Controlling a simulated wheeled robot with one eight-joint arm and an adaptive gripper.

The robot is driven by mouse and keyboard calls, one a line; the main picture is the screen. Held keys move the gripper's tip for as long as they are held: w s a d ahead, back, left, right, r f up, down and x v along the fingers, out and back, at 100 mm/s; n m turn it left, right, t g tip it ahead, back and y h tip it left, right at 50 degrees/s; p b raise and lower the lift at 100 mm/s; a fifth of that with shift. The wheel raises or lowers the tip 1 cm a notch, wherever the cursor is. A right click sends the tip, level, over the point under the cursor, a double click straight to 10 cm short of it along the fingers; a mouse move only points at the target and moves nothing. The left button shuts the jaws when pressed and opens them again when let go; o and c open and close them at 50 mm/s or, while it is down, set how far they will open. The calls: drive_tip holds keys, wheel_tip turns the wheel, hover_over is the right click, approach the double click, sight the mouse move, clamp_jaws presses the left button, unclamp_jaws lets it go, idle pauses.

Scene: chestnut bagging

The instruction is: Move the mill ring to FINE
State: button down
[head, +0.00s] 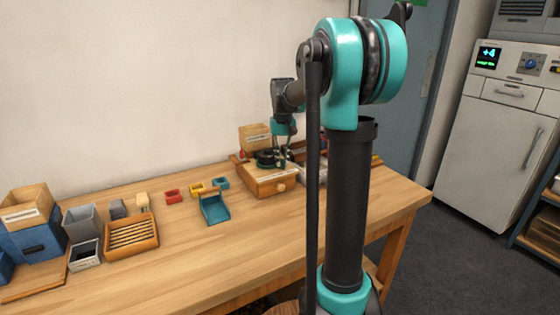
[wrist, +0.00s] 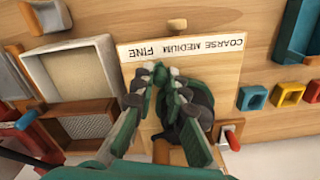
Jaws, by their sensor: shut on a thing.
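The mill is a wooden box on the bench, with a drawer knob (head: 281,187). Its dark mill ring (head: 266,158) lies on top; in the wrist view the dark ring (wrist: 197,96) is partly hidden by my fingers. A label plate (wrist: 182,49) reads FINE, MEDIUM and COARSE, upside down in the wrist view, with FINE at the left. My gripper (wrist: 154,84) is over the ring and shut on a part at its edge, near the FINE end of the label. A small pale tip (wrist: 174,72) shows between FINE and MEDIUM.
Teal, yellow and red cups (wrist: 253,97) and a teal scoop (head: 214,208) stand beside the mill. A pale tray (wrist: 75,68) and a mesh-bottomed box (wrist: 85,122) lie on its other side. The bench front (head: 190,265) is clear.

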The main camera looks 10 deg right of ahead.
drive_tip(key=shift+w+d+n, duration=0.2)
drive_tip(key=shift+n, duration=0.2)
drive_tip(key=c, duration=1.5)
unclamp_jaws()
drive_tip(key=shift+c, duration=0.2)
wheel_tip(320, 180, up, 12)
